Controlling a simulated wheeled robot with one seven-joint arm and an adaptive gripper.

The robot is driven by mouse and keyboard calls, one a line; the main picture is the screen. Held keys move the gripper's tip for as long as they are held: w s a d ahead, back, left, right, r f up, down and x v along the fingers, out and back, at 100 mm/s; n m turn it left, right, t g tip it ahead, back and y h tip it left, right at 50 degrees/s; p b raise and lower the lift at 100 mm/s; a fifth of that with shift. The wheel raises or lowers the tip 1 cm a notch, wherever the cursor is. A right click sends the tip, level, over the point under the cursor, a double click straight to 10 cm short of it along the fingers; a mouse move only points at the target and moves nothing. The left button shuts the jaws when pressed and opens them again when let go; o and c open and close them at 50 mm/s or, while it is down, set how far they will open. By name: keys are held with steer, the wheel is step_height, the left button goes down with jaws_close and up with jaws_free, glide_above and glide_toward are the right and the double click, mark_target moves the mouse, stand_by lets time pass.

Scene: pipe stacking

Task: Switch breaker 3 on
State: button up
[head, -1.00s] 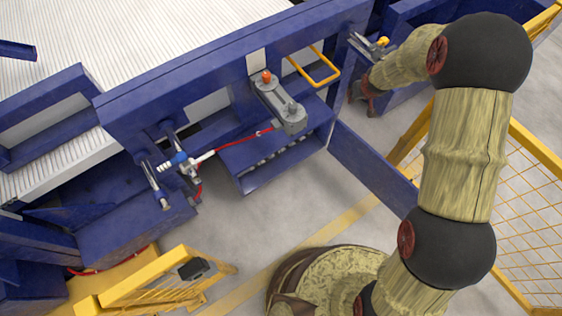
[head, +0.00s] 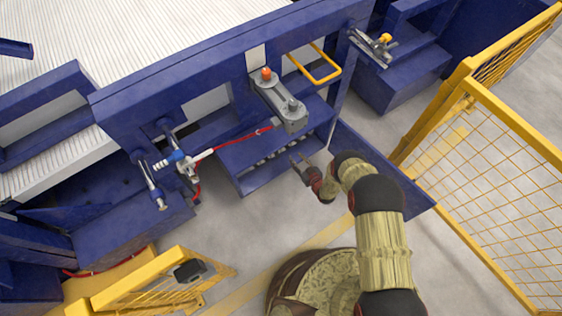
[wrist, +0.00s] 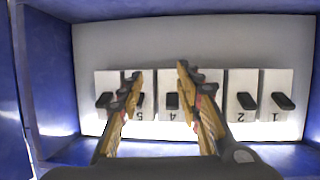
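A row of breakers, white plates with black levers, sits inside a blue box (head: 250,183). The wrist view shows their numbers upside down, with breaker 1 (wrist: 275,85) at the right, then breaker 2 (wrist: 241,85), and breaker 4 (wrist: 171,82) in the middle. Breaker 3 (wrist: 213,79) lies between 2 and 4; my right finger covers its lever and number, so its position cannot be told. My gripper (wrist: 160,75) is open and empty, its fingers spread either side of breaker 4's lever in the picture. In the head view my gripper (head: 298,164) is at the box's open front.
Blue walls of the box close in on both sides in the wrist view. Above the box are a grey device with an orange knob (head: 266,74), a red cable (head: 228,146) and a yellow handle (head: 318,68). Yellow mesh fencing (head: 495,160) stands at the right.

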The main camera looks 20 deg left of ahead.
mark_target(277, 155)
steer(key=s+a+t+y, duration=0.2)
steer(key=s+y, duration=0.2)
steer(key=s, duration=0.4)
steer(key=w+a+n+b, duration=0.1)
steer(key=w+a+b, duration=0.1)
steer(key=w+a, duration=0.2)
steer(key=shift+w+a+r+b, duration=0.35)
steer(key=shift+a+r+b, duration=0.05)
steer(key=shift+a, duration=0.4)
steer(key=shift+c, duration=0.8)
steer(key=c, duration=0.7)
jaws_close()
